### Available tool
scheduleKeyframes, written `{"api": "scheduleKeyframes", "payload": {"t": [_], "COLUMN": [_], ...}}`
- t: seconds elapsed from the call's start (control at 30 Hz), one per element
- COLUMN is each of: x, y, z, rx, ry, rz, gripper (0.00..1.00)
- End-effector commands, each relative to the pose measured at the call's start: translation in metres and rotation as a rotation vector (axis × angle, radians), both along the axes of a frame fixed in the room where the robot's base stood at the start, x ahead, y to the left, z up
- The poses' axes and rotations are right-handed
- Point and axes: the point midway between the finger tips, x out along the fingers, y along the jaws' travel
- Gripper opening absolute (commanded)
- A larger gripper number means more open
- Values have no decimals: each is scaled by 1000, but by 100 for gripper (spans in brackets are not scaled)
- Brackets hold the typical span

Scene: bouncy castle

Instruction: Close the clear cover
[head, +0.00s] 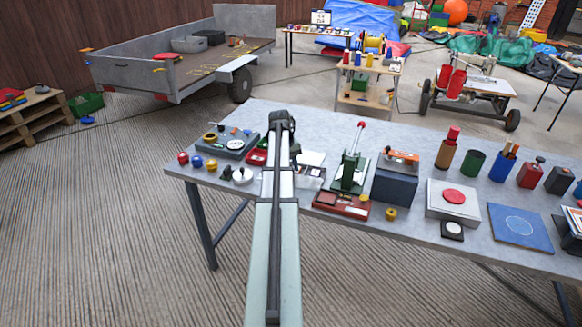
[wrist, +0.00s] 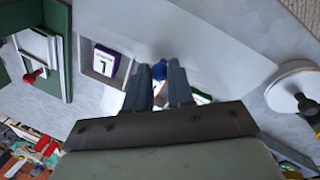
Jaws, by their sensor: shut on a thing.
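In the wrist view, my gripper (wrist: 160,72) is shut on a small blue knob (wrist: 159,70) between its fingertips. The knob appears to belong to the clear cover (wrist: 215,45), a pale see-through panel spreading behind the fingers. Its exact tilt is hard to tell. A white block with a purple edge and a figure 1 (wrist: 105,62) sits in a grey frame beside the fingers. A green item (wrist: 202,98) is partly hidden by the right finger. In the head view, my arm hides my fingertips and most of this spot; a pale panel (head: 312,158) shows just right of the arm.
A green press with a red knob (head: 350,172) stands close right on the grey table (head: 270,112). A dark red tray (head: 341,205) lies in front. A round white-topped object (wrist: 297,88) is at the wrist view's right. Small coloured knobs (head: 197,162) stand left.

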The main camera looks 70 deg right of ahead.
Motion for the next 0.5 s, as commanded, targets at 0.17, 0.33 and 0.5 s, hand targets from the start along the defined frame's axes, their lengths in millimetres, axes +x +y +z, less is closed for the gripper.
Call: {"api": "scheduleKeyframes", "payload": {"t": [0.17, 0.33, 0.5], "x": [0, 2, 5], "y": [0, -12, -45], "z": [0, 0, 1], "rx": [-1, -1, -1], "ry": [1, 1, 1], "rz": [0, 0, -1], "gripper": [0, 0, 0]}}
